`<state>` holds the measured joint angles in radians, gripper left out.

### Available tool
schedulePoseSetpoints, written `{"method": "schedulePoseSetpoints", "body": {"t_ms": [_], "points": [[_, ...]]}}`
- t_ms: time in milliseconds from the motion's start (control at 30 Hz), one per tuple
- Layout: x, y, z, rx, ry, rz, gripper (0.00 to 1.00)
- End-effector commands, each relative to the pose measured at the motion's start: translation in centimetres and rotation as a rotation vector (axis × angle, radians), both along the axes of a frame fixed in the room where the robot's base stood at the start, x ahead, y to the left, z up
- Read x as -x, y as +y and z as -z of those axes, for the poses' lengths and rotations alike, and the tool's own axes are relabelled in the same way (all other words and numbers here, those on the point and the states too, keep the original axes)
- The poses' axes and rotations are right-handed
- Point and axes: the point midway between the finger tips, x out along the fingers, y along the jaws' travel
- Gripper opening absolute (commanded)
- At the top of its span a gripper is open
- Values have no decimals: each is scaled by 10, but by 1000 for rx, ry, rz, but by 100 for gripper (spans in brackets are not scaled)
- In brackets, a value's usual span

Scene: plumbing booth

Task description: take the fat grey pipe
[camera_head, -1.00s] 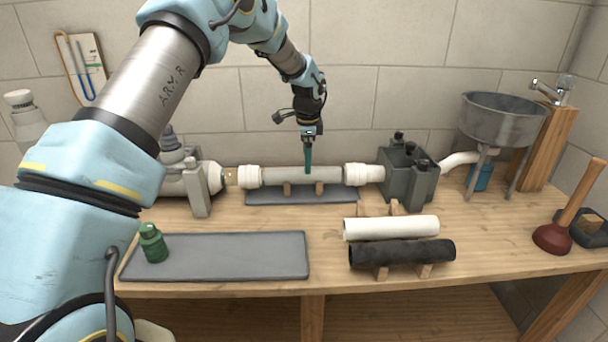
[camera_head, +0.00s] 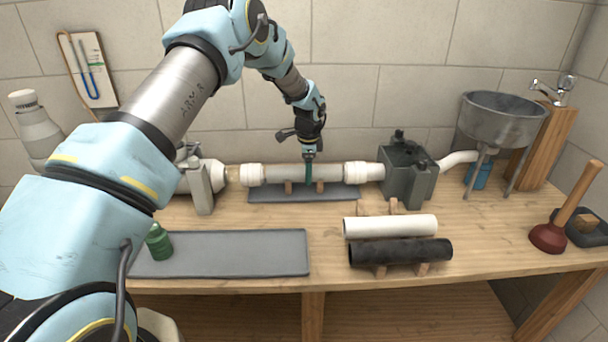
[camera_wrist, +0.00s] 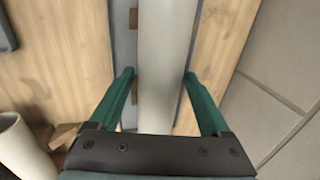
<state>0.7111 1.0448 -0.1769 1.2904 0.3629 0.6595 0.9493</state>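The fat grey pipe (camera_head: 336,174) lies level along the back of the bench, between two white collars, on small wooden rests. My gripper (camera_head: 309,180) is above its middle, pointing down, with the green fingers at the pipe. In the wrist view, the pipe (camera_wrist: 165,50) runs between the two spread fingers of my gripper (camera_wrist: 159,76). The gripper is open. A gap shows on the left finger's side; the right finger is close to the pipe, and I cannot tell whether it touches.
A white pipe (camera_head: 391,226) and a black pipe (camera_head: 401,251) lie on rests in front. A grey box (camera_head: 408,180) stands right of the grey pipe. A green bottle (camera_head: 160,243) stands on the front grey mat (camera_head: 235,254), otherwise bare. A plunger (camera_head: 549,238) is far right.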

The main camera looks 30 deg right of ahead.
Motion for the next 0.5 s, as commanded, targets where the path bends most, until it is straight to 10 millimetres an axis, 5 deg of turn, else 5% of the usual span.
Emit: {"method": "schedulePoseSetpoints", "body": {"t_ms": [500], "points": [[0, 0, 0, 0, 1, 0, 21]]}}
